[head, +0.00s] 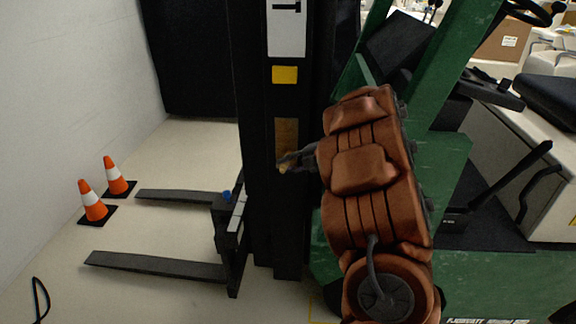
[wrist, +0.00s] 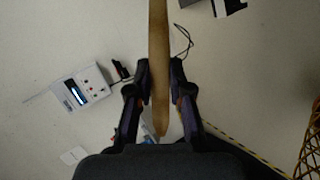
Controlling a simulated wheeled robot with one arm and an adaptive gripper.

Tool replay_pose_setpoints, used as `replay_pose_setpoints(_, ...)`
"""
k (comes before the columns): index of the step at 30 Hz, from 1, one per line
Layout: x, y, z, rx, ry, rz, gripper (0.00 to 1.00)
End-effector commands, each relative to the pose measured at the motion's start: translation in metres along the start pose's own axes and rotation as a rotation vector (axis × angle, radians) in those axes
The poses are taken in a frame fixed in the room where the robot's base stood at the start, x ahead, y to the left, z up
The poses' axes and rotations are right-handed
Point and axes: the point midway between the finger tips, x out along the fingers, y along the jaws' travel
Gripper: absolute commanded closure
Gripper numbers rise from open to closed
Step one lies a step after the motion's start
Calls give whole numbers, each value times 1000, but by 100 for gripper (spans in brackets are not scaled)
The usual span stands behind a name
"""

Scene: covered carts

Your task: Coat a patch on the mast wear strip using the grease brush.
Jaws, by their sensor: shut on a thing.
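The black forklift mast (head: 258,200) stands upright at the centre of the head view. A brown strip (head: 287,135) on its face looks like the wear strip; I cannot tell whether any of it is coated. My gripper (head: 291,161) is beside the mast at the strip's lower end, and the arm partly hides it. The wrist view shows my gripper (wrist: 161,70) shut on the long tan handle of the grease brush (wrist: 158,30). The handle runs up out of that picture, so the bristles are not seen there. Contact between brush and strip cannot be told.
Two dark forks (head: 160,266) reach left from the mast, near two orange cones (head: 95,205). The green forklift body (head: 480,275) fills the right side. In the wrist view, a grey device (wrist: 80,90) lies below. The floor at left is mostly clear.

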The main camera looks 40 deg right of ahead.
Motion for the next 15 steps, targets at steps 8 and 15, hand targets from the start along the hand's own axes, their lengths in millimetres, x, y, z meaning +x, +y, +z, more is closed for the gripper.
replay_pose_setpoints(8,0,0,0,1,0,0,100)
replay_pose_setpoints(15,-2,4,0,1,0,0,100)
